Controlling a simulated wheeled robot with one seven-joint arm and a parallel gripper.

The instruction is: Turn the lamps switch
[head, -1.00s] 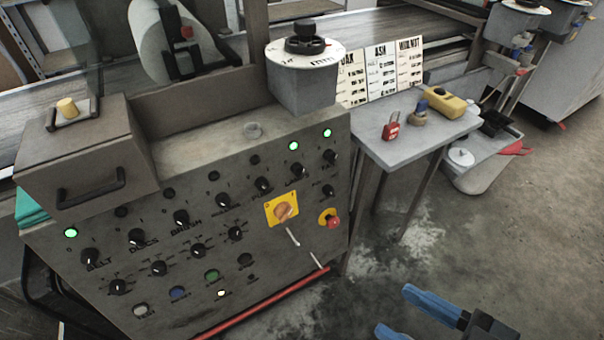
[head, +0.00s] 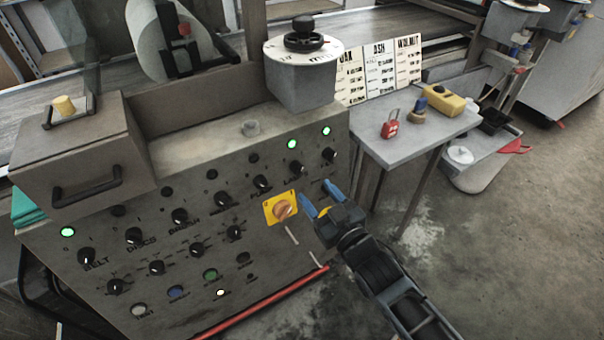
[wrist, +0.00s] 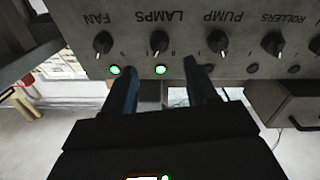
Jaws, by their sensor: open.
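The lamps switch (head: 297,168) is a small black rotary knob in the upper row of the sloping grey control panel. In the wrist view, which shows the panel upside down, the lamps switch (wrist: 158,41) sits under the LAMPS label with a lit green light beside it. My gripper (head: 316,190) is open, its two blue fingers just in front of the panel, below and right of the lamps switch. In the wrist view my gripper (wrist: 161,63) has its fingers either side of that green light, short of the knob and apart from it.
The fan knob (wrist: 103,42) and pump knob (wrist: 218,41) flank the lamps switch closely. A yellow plate with an orange rotary switch (head: 283,209) lies left of my fingers. A side table (head: 405,150) with a red padlock (head: 390,125) stands right of the panel. Open floor lies in front.

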